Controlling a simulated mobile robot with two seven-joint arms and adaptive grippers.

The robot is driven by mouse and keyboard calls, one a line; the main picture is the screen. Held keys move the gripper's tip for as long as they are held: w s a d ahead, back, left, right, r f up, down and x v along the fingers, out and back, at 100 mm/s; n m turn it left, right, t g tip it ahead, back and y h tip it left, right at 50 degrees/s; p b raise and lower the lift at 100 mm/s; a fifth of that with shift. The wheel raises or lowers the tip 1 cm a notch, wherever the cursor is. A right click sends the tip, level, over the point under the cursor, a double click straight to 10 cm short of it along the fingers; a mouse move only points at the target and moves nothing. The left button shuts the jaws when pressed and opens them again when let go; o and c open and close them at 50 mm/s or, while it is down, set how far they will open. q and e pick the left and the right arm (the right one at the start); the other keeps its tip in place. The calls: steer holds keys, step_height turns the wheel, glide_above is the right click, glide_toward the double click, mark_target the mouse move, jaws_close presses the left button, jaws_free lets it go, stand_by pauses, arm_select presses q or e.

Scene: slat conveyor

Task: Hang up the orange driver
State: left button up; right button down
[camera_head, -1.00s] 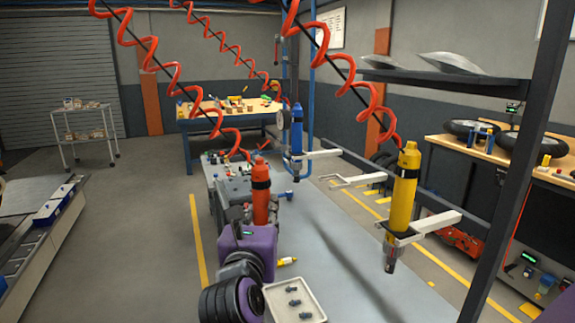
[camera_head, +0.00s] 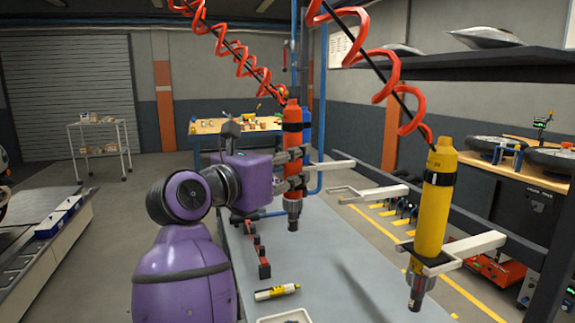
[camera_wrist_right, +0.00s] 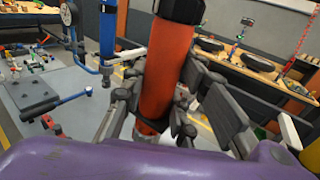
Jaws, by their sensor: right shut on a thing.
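The orange driver (camera_head: 292,128) hangs upright from a red coiled hose in the head view. My right gripper (camera_head: 297,170) is shut around its body from the left. In the right wrist view the orange body (camera_wrist_right: 166,75) stands between the dark finger pads of the gripper (camera_wrist_right: 165,95). An empty pale fork holder (camera_head: 372,191) sticks out just right of the driver, apart from it. The blue driver (camera_head: 307,122) is mostly hidden behind the orange one. The yellow driver (camera_head: 432,205) hangs upright in its own fork holder (camera_head: 475,247). My left gripper is out of view.
A grey bench top (camera_head: 345,270) lies below, with a small yellow-and-white tube (camera_head: 277,292) and a tray (camera_head: 285,318) at its front. A dark shelf (camera_head: 470,66) and a rail holding the forks stand at the right. Red hoses hang overhead.

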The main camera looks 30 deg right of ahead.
arm_select(q)
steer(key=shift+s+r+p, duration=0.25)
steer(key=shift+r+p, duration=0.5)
steer(key=shift+p, duration=0.2)
arm_select(e)
steer(key=s+d+f, duration=0.1)
steer(key=s+d, duration=0.2)
steer(key=d, duration=0.8)
steer(key=shift+d+f, duration=0.2)
steer(key=shift+d, duration=0.2)
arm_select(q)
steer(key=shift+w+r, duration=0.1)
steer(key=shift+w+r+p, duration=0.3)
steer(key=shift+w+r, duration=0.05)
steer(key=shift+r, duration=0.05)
arm_select(e)
steer(key=shift+a, duration=0.15)
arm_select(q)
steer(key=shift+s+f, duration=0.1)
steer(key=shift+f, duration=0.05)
arm_select(e)
steer(key=shift+f, duration=0.1)
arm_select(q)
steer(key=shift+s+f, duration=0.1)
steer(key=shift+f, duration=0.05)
arm_select(e)
steer(key=shift+f, duration=0.7)
stand_by(0.4)
steer(key=c, duration=1.3)
jaws_free()
